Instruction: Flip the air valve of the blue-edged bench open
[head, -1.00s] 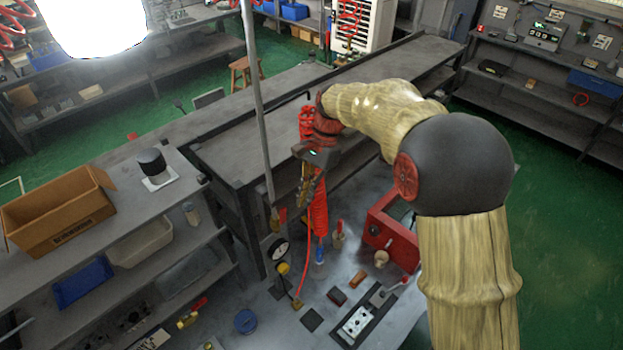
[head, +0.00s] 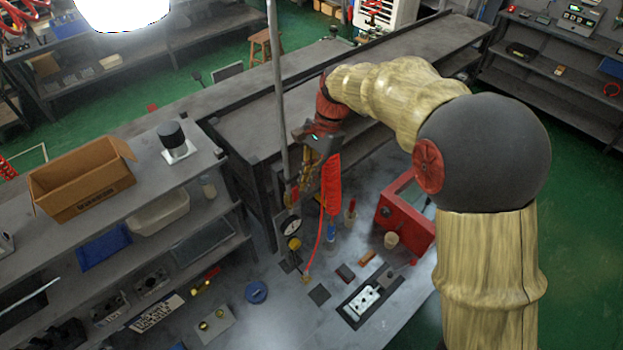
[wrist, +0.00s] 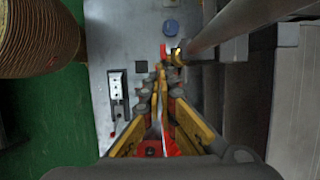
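My gripper (head: 301,192) hangs pointing down beside a grey upright pipe in the head view. In the wrist view its yellow fingers (wrist: 160,72) converge, with tips together and nothing visible between them. A small valve with a red handle (head: 294,196) is on the pipe, partly behind my gripper. In the wrist view a yellow fitting with a red part (wrist: 176,57) lies just beyond the fingertips, beside the pipe. I cannot tell whether they touch or how far the handle is turned. No blue edging is clear on the bench (head: 285,325).
The grey pipe (head: 279,110) rises close to my gripper. A gauge (head: 290,227), a red coiled hose (head: 331,185) and a red box (head: 412,236) stand nearby. A valve block on a dark plate (head: 362,301) and a blue disc (head: 256,292) lie on the bench. A cardboard box (head: 85,190) stands left.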

